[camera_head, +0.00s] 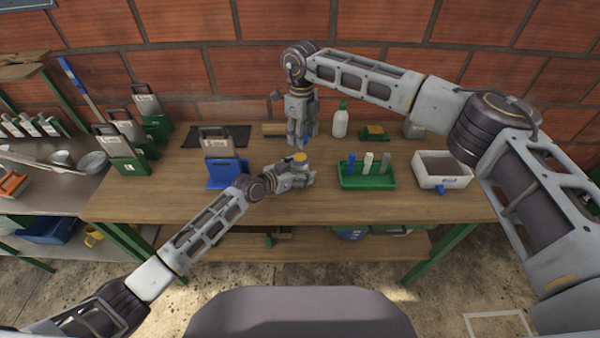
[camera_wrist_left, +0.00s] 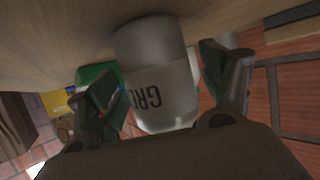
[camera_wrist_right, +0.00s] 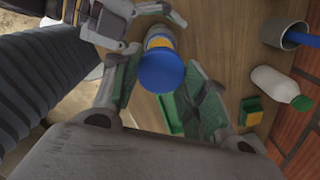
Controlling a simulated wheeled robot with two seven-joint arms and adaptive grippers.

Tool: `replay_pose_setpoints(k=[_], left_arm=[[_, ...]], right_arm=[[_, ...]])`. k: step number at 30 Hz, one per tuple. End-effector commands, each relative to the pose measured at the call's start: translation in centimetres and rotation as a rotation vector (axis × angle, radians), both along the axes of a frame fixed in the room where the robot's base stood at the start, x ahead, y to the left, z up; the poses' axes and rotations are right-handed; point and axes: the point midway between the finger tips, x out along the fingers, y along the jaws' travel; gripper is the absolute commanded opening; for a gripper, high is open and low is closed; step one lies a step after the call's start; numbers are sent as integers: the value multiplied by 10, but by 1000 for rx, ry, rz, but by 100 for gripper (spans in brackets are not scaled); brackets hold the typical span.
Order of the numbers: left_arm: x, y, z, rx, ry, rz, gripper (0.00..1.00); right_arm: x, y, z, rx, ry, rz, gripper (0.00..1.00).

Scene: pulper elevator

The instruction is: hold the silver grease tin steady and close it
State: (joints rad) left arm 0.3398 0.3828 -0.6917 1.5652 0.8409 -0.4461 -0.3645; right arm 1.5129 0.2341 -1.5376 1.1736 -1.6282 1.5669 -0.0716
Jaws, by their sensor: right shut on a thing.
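The silver grease tin (camera_head: 300,163) stands on the bench with an orange-yellow top showing. In the left wrist view the tin (camera_wrist_left: 160,90) appears upside down with part of the lettering "GRE". My left gripper (camera_head: 306,179) has its fingers on both sides of the tin, and they look apart from its wall. My right gripper (camera_head: 302,141) points down just behind and above the tin. It is shut on a round blue lid (camera_wrist_right: 160,72), which partly hides the tin (camera_wrist_right: 157,42) in the right wrist view. The lid is apart from the tin.
A green tray (camera_head: 368,183) with several small bottles and a white bin (camera_head: 442,170) stand to the right. A white bottle (camera_head: 340,120) and a yellow-green sponge (camera_head: 374,132) are behind. A blue holder (camera_head: 227,172) stands left. The bench front is clear.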

Motion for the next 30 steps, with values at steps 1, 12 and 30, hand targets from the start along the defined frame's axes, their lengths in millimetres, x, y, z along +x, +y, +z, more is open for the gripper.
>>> replay_pose_setpoints(k=[1, 12, 30], left_arm=[[0, 0, 0, 0, 0, 0, 71], [0, 0, 0, 0, 0, 0, 24], [0, 0, 0, 0, 0, 0, 12]], right_arm=[[0, 0, 0, 0, 0, 0, 36], [0, 0, 0, 0, 0, 0, 36], [-1, 0, -35, 1, 4, 0, 36]])
